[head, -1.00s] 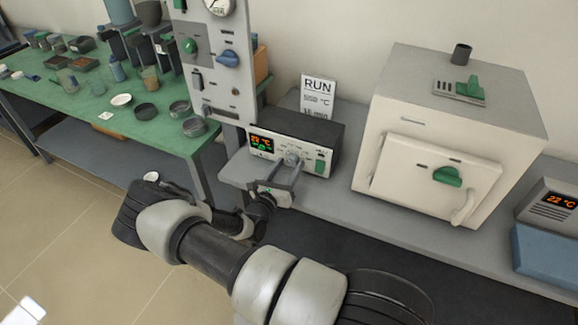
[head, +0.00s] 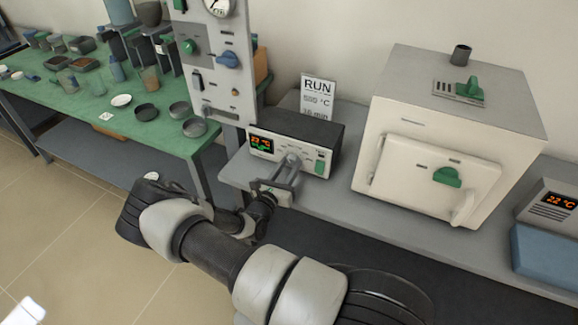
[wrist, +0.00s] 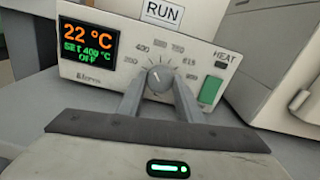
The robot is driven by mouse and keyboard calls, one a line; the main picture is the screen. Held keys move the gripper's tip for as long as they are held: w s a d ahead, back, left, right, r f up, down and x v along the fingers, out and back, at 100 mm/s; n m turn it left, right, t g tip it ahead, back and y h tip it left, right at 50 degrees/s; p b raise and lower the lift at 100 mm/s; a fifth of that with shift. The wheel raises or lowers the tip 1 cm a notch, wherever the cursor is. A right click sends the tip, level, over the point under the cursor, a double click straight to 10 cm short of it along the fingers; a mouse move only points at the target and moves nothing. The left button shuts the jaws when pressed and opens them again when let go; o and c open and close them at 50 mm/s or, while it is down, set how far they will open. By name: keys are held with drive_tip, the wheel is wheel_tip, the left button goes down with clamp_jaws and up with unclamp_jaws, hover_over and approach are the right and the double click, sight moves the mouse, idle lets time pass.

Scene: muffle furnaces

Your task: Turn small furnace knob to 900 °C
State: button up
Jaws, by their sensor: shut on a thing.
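The controller box (head: 297,150) stands on the grey bench with its dial panel facing me. In the wrist view its display (wrist: 87,42) reads 22 °C, SET 400 °C, OFF. The round grey knob (wrist: 160,77) sits among printed temperature marks; 400 lies to its upper left, and the far right mark is too small to read surely. My gripper (wrist: 160,88) is shut on the knob, one finger on each side. In the head view my gripper (head: 290,163) reaches the panel from the front, hiding part of it.
A green HEAT switch (wrist: 211,89) is close right of my fingers. A RUN card (head: 318,92) stands behind the box. The white furnace (head: 440,140) is to the right, and a grey post (head: 222,85) with controls rises at the left.

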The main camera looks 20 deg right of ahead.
drive_tip(key=m+p, duration=0.2)
drive_tip(key=m, duration=0.4)
drive_tip(key=shift+m, duration=0.3)
drive_tip(key=m, duration=0.3)
drive_tip(key=shift+r+m+p, duration=0.1)
drive_tip(key=shift+m+p, duration=0.2)
drive_tip(key=shift+p, duration=0.1)
drive_tip(key=m+p, duration=0.1)
drive_tip(key=m, duration=0.2)
drive_tip(key=shift+m, duration=0.3)
drive_tip(key=m+p, duration=0.1)
drive_tip(key=m, duration=0.3)
drive_tip(key=shift+m, duration=0.3)
drive_tip(key=m+p, duration=0.1)
drive_tip(key=m, duration=0.3)
drive_tip(key=shift+m, duration=0.3)
drive_tip(key=shift+f, duration=0.2)
drive_tip(key=o, duration=1)
drive_tip(key=shift+o, duration=0.2)
